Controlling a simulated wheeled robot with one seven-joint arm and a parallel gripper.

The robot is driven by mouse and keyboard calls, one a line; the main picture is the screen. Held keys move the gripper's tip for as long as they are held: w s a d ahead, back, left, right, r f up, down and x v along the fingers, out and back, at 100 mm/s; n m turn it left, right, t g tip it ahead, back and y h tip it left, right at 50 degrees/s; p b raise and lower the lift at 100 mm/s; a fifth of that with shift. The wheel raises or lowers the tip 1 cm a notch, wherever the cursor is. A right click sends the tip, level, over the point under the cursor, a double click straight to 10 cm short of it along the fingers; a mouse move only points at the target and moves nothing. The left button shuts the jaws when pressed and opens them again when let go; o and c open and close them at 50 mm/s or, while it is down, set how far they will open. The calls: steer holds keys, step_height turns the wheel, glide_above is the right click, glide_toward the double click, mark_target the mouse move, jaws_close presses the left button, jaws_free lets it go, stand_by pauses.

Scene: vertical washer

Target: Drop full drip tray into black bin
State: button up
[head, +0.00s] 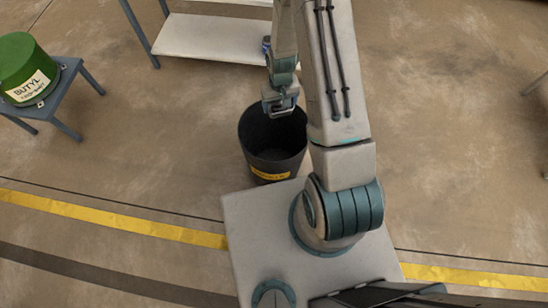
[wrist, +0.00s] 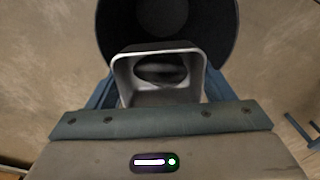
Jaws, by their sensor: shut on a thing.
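The black bin (head: 272,162) stands upright on the floor in the head view, with a yellow label on its front. It also fills the top of the wrist view (wrist: 222,30). My gripper (head: 281,108) is over the bin's far part in the head view. In the wrist view it is shut on the drip tray (wrist: 158,98), a grey metal box with rounded corners, with a blue finger on each side. Something dark and shiny shows inside the tray. The tray overlaps the bin's mouth in the wrist view. In the head view the tray is mostly hidden by my gripper.
A green tub marked BUTYL (head: 28,70) sits on a blue-grey stand (head: 62,88) at the left. A pale shelf or bench (head: 205,40) stands behind the bin. A yellow line (head: 110,222) crosses the floor. The floor left of the bin is clear.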

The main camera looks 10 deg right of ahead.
mark_target(279, 106)
steer(key=shift+n, duration=0.3)
steer(key=f+b, duration=0.2)
steer(key=b, duration=0.4)
steer(key=w+f+b, duration=0.1)
steer(key=f+b, duration=0.2)
steer(key=b, duration=0.3)
steer(key=shift+w+f, duration=0.2)
step_height(279, 106, down, 2)
steer(key=b, duration=0.9)
steer(key=shift+s+d+f+n+b, duration=0.15)
steer(key=shift+f+n+b, duration=0.1)
steer(key=shift+n+b, duration=0.1)
steer(key=shift+f, duration=0.1)
step_height(279, 106, down, 6)
steer(key=b, duration=0.5)
steer(key=shift+r, duration=0.2)
